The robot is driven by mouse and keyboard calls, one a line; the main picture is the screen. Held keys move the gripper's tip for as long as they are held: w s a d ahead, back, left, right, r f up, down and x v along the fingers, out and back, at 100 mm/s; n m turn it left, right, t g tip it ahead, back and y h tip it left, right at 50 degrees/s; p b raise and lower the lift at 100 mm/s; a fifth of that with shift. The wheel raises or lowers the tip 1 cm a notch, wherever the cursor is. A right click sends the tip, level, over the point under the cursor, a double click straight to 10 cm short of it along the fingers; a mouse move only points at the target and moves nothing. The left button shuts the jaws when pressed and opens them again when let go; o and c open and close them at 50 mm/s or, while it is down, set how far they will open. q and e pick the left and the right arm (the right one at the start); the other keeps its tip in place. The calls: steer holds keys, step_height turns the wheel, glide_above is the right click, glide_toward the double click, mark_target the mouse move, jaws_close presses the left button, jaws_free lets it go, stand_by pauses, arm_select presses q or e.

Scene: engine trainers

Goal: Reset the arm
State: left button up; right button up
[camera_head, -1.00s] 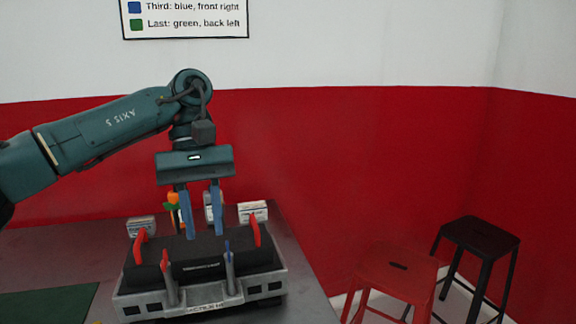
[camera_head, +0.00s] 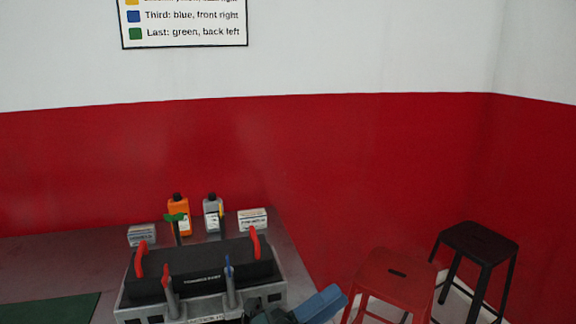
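The engine trainer (camera_head: 205,265) stands on the table, with a black cover, two red handles and a grey base. Upright pieces stand at its corners: a red-tipped one (camera_head: 169,285) front left, a blue-tipped one (camera_head: 230,283) front right, a green-topped one (camera_head: 176,219) back left and a yellow-tipped one (camera_head: 221,212) back right.
An orange bottle (camera_head: 178,204), a grey bottle (camera_head: 212,207) and two small boxes (camera_head: 141,235) (camera_head: 252,219) stand behind the trainer. A green mat (camera_head: 45,309) lies left. A red stool (camera_head: 396,276) and black stool (camera_head: 480,243) stand right. A wall sign (camera_head: 185,22) hangs above.

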arm_select(q)
steer(key=s+a+f+n+t+y+p, duration=0.1)
steer(key=a+f+n+t+y, duration=0.3)
steer(key=a+f+n+y, duration=0.55)
steer(key=s+a+f+n+t+y, duration=0.1)
steer(key=a+f+n+t+y, duration=0.45)
steer(key=n, duration=0.85)
steer(key=s+a+f+n+g+y, duration=0.4)
steer(key=s+f+n, duration=0.4)
steer(key=s+f, duration=0.3)
steer(key=a+f+g+p, duration=0.1)
steer(key=g, duration=0.1)
steer(key=shift+s+a+g, duration=0.15)
steer(key=shift+s+g, duration=0.1)
steer(key=shift+g, duration=0.1)
